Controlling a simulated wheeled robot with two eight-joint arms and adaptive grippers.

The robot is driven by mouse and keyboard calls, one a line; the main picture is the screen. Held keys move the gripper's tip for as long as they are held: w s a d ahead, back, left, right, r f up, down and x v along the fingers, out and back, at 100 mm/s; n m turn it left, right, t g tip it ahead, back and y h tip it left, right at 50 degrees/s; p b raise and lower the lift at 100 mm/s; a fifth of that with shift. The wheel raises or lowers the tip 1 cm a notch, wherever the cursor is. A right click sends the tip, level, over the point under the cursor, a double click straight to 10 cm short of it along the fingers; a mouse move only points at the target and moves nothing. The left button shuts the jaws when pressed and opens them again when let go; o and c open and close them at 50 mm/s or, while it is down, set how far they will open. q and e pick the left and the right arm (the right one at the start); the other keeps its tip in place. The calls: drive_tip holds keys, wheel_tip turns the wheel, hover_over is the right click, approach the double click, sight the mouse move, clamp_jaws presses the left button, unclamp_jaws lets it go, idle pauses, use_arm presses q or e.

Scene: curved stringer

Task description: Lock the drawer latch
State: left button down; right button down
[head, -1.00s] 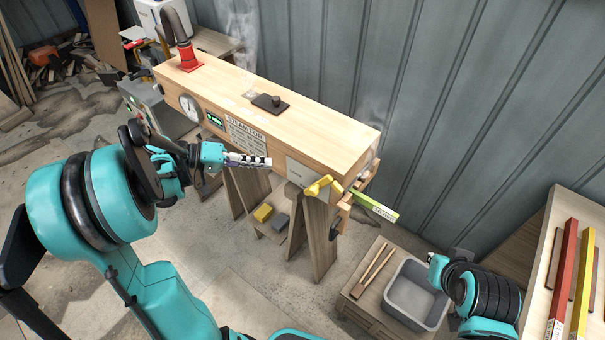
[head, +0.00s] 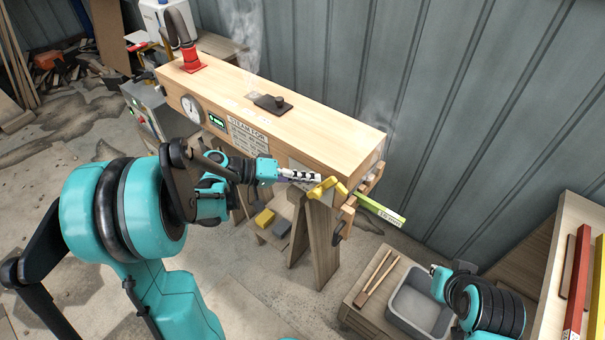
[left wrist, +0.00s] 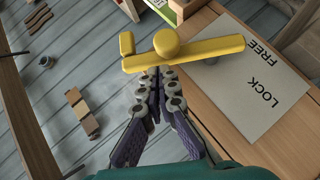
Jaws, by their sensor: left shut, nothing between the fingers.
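The yellow latch (head: 328,188) is on the front face of the long wooden steam box (head: 300,125), near its right end. In the left wrist view the latch (left wrist: 200,52) has a long bar, a round hub and a short end piece. Beside it is a plate (left wrist: 250,85) marked LOCK and FREE; the bar lies across the plate's FREE end. My left gripper (head: 316,179) is shut and empty, its fingertips right at the latch near the hub. I cannot tell whether they touch it. My right gripper (head: 438,275) is low at the right, its fingers not clear.
A green bar (head: 380,211) sticks out of the box's right end beside a wooden door piece. A grey tub (head: 418,305) and wooden tongs (head: 375,278) sit below. A rack with red and yellow bars (head: 577,280) stands at the right. Trestle legs (head: 312,245) support the box.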

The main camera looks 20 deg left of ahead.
sight(324, 190)
use_arm(q)
drive_tip(key=shift+d+p, duration=0.15)
drive_tip(key=shift+p, duration=0.15)
drive_tip(key=shift+s+d+m+y+p, duration=0.2)
drive_tip(key=shift+d+m+y+p, duration=0.15)
drive_tip(key=shift+m+y, duration=0.05)
idle(0.4)
drive_tip(key=shift+s+d+m+y+p, duration=0.25)
drive_tip(key=shift+d+m+y+p, duration=0.15)
drive_tip(key=shift+d+y+p, duration=0.4)
drive_tip(key=shift+s+d+f+m+y+p, duration=0.25)
drive_tip(key=shift+d+m+y+p, duration=0.1)
drive_tip(key=shift+d+y, duration=0.15)
drive_tip(key=shift+s+d+f+m+y+p, duration=0.1)
drive_tip(key=shift+d+f+m+y+p, duration=0.1)
drive_tip(key=shift+d+m+y, duration=0.25)
drive_tip(key=shift+s+d+f+m+t+y+b, duration=0.15)
drive_tip(key=shift+d+f+m+t+y+b, duration=0.1)
drive_tip(key=shift+d+f+y, duration=0.35)
drive_tip(key=shift+s+d+f+m+t+y+b, duration=0.15)
drive_tip(key=shift+d+f+y+b, duration=0.15)
drive_tip(key=shift+f, duration=0.35)
drive_tip(key=shift+s+d+f+m+t+y+b, duration=0.2)
drive_tip(key=shift+d+f+y, duration=0.2)
drive_tip(key=shift+f+y, duration=0.2)
drive_tip(key=shift+f, duration=0.1)
